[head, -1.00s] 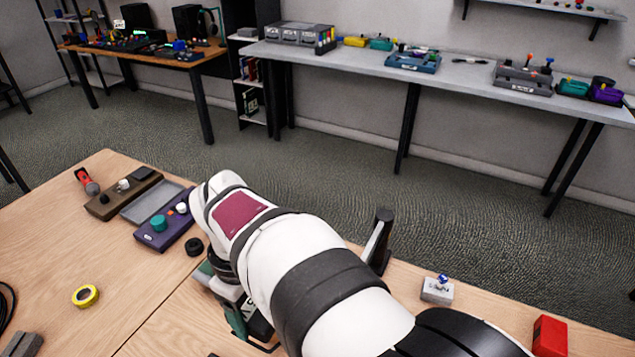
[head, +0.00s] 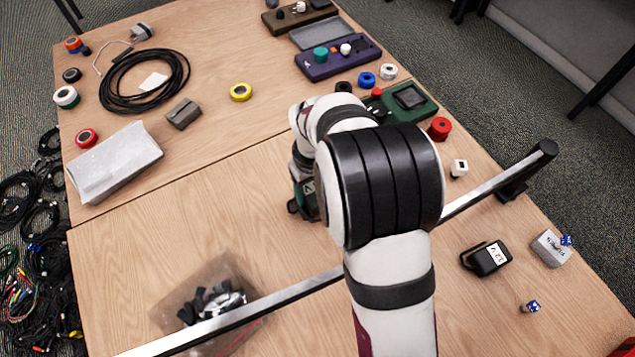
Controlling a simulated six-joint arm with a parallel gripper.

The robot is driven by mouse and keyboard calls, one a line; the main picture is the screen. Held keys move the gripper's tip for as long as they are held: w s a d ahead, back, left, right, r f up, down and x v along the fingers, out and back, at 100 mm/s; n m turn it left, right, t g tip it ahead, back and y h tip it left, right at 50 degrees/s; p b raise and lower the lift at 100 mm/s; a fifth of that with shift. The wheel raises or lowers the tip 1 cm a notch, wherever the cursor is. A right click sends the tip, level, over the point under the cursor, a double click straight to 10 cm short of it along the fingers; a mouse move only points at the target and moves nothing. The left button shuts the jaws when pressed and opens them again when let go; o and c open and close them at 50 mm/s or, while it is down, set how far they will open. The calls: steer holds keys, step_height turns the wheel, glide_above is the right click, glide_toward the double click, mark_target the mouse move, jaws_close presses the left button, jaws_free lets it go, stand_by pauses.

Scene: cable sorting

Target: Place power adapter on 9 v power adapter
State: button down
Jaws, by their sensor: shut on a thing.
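My gripper (head: 303,207) is in the middle of the table, left of my arm's dark-banded link, which partly covers it. It is shut on a dark object that is mostly hidden, so I cannot tell its shape or label. A black power adapter (head: 487,258) with a white label lies on the right part of the table; its small lettering is hard to read. A pale grey block (head: 549,248) with blurred writing and a small blue piece stands to its right. I cannot make out a 9 V marking.
A silver rail (head: 250,305) crosses the table beneath my arm. A clear bag (head: 190,295) of dark parts lies at lower left. A green device (head: 400,102) is behind my arm.

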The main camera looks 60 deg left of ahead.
steer(key=shift+f, duration=0.1)
steer(key=shift+c, duration=0.5)
jaws_free()
